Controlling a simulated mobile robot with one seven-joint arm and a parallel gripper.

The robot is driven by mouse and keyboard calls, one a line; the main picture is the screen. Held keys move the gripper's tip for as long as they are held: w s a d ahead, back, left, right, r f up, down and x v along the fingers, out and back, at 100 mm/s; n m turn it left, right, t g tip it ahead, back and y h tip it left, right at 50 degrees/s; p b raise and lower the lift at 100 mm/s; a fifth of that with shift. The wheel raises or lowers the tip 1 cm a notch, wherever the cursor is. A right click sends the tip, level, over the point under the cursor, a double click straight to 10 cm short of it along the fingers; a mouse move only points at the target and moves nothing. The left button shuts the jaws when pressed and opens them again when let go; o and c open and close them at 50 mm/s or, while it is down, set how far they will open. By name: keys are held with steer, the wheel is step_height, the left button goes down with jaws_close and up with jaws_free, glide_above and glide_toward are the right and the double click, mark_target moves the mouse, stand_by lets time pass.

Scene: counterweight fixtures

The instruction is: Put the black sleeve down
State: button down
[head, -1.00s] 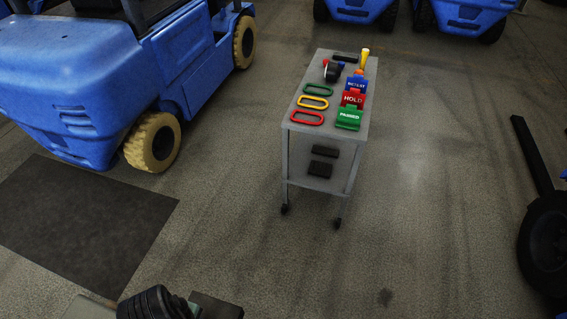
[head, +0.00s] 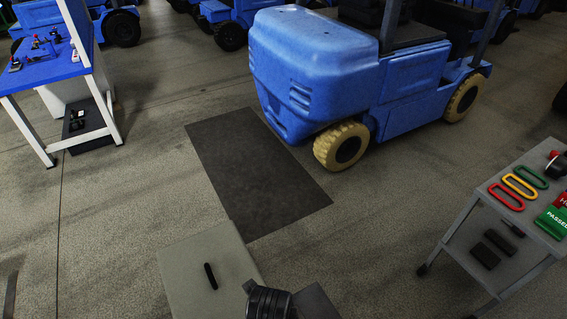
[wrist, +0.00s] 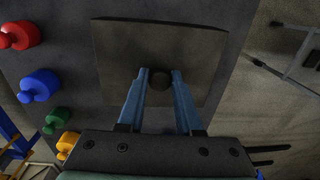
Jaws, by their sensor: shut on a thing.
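In the wrist view my gripper (wrist: 160,76) has its two blue fingers on either side of a short black round piece, the black sleeve (wrist: 160,82), and is shut on it. The sleeve shows nearly end-on, so its length is hidden. Behind it is a flat dark grey square plate (wrist: 112,45). I cannot tell how far the sleeve is from the plate. In the head view a black ribbed part of my arm shows at the bottom edge; the fingers and the sleeve are not visible there.
Red (wrist: 20,36), blue (wrist: 40,85), green (wrist: 57,121) and yellow knobs stand left of the plate. The head view shows a blue forklift (head: 320,60), a dark floor mat (head: 255,170), a blue-topped bench (head: 50,65) at left and a grey cart (head: 480,215) at right.

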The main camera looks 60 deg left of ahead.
steer(key=shift+f, duration=2.85)
steer(key=shift+f, duration=0.1)
steer(key=c, duration=0.6)
jaws_free()
